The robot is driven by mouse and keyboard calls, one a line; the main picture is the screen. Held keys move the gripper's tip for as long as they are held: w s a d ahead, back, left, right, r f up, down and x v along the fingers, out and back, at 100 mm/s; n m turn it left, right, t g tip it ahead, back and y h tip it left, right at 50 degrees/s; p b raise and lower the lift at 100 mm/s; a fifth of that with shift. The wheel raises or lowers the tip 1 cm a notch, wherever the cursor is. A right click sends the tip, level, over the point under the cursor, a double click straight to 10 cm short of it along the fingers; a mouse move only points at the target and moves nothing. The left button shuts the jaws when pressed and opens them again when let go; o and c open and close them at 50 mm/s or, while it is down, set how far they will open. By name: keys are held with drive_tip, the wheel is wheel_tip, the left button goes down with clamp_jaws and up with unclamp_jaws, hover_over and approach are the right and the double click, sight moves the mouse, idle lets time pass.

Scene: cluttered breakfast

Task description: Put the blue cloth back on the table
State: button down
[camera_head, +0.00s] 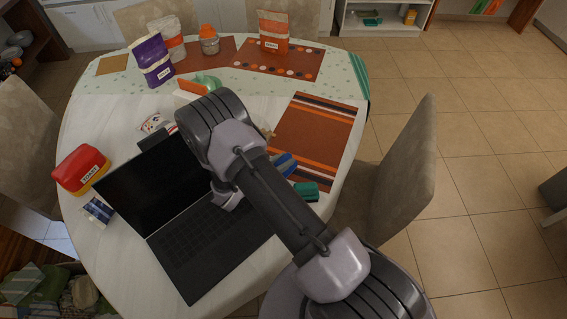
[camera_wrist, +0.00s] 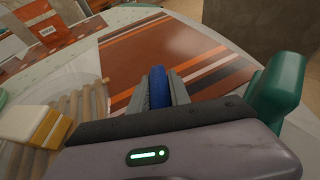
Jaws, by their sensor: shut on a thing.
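The blue cloth (camera_wrist: 157,88) shows as a narrow rolled strip between the fingers of my gripper (camera_wrist: 160,76) in the wrist view. The gripper is shut on it. In the head view a bit of blue (camera_head: 284,163) shows beside my arm, near the front edge of the striped orange-brown placemat (camera_head: 315,130). My arm hides most of the gripper there. The table (camera_head: 120,140) is round and white-topped, and the held cloth is over its right part. I cannot tell whether the cloth touches the table or placemat.
An open black laptop (camera_head: 205,250) lies left of my arm. A dark green object (camera_head: 306,191) stands close to the gripper, also in the wrist view (camera_wrist: 279,88). A red container (camera_head: 82,170) is at left. A chair (camera_head: 402,175) is at right. Bags and a jar stand at the back.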

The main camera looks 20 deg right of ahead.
drive_tip(key=shift+f, duration=0.1)
drive_tip(key=c, duration=1.2)
unclamp_jaws()
